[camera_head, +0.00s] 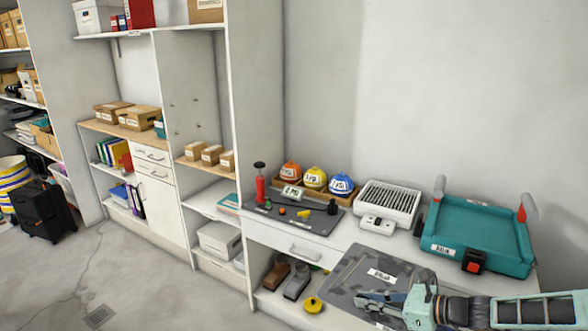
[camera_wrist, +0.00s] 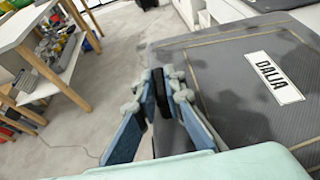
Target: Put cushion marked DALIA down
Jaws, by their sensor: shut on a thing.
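The cushion (camera_head: 362,268) is a flat, dark grey patterned slab at the front of the counter in the head view. A white label on its top reads DALIA in the wrist view, where the cushion (camera_wrist: 225,75) fills the right side. My gripper (camera_head: 372,300) reaches in from the lower right, and its fingers are shut on the cushion's near edge. The fingers also show in the wrist view (camera_wrist: 162,92), close together at that edge. I cannot tell whether the cushion rests on the counter or hangs just above it.
A teal tray (camera_head: 480,225) with raised handles and a white slatted device (camera_head: 390,203) stand behind the cushion on the counter. A dark mat (camera_head: 285,222) with small items lies left of them, with several coloured helmets (camera_head: 316,177) behind. A shelf below holds shoes (camera_head: 297,281).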

